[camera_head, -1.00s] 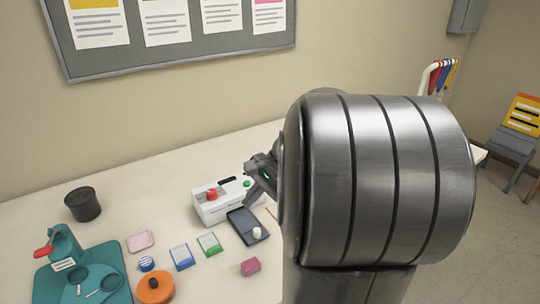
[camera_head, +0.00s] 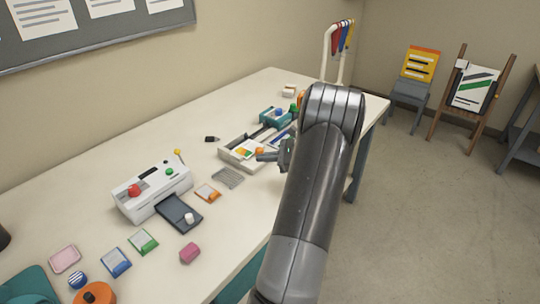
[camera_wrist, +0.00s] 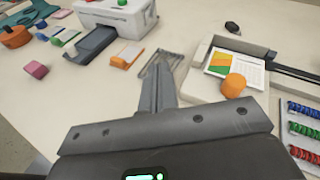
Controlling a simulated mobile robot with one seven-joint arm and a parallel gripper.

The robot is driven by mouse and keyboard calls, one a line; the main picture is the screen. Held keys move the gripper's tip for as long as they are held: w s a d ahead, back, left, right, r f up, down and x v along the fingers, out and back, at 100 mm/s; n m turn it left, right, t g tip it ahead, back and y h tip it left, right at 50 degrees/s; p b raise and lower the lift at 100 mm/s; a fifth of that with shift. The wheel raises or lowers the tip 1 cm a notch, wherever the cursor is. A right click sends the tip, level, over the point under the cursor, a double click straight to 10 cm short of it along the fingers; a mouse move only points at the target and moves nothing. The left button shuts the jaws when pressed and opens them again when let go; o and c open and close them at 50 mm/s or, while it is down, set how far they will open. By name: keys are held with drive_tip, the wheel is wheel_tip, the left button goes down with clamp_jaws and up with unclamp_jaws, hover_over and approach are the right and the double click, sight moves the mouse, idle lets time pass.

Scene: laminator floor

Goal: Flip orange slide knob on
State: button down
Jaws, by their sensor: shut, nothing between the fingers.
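The round orange knob (camera_wrist: 233,85) sits at the near end of a pale flat device (camera_wrist: 203,52) with a dark rail, beside a card with a green and orange picture. In the head view, the orange knob (camera_head: 260,151) shows just behind my fingertips. My gripper (camera_head: 260,156) is shut and empty, pointing left over the table. In the wrist view, my closed fingers (camera_wrist: 158,88) lie to the left of the knob, apart from it. The head view does not clearly show the gap between fingers and knob.
A white laminator (camera_head: 150,190) with a red knob and a dark tray (camera_head: 180,212) stands to the left. A wire rack (camera_head: 228,177) lies between it and the device. Coloured coils (camera_wrist: 303,130) lie right of the knob. The table front has free room.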

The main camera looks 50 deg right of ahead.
drive_tip(key=s+d+f+m+t+h, duration=0.1)
drive_tip(key=s+d+f+m, duration=0.1)
drive_tip(key=s+d, duration=0.1)
drive_tip(key=s+d+f+m+t+h, duration=0.1)
drive_tip(key=s+d+f+m, duration=0.1)
drive_tip(key=s+d, duration=0.1)
drive_tip(key=s+d+f+m+t+h, duration=0.2)
drive_tip(key=s+d, duration=0.1)
drive_tip(key=d, duration=0.2)
drive_tip(key=shift+d+f, duration=0.3)
drive_tip(key=shift+w, duration=0.1)
approach(259, 152)
drive_tip(key=w, duration=0.5)
drive_tip(key=shift+w+d+f, duration=0.2)
drive_tip(key=shift+f, duration=0.15)
drive_tip(key=shift+w, duration=0.4)
drive_tip(key=shift+w, duration=1.6)
drive_tip(key=shift+a+r, duration=0.1)
drive_tip(key=shift+a, duration=0.05)
drive_tip(key=shift+s, duration=0.1)
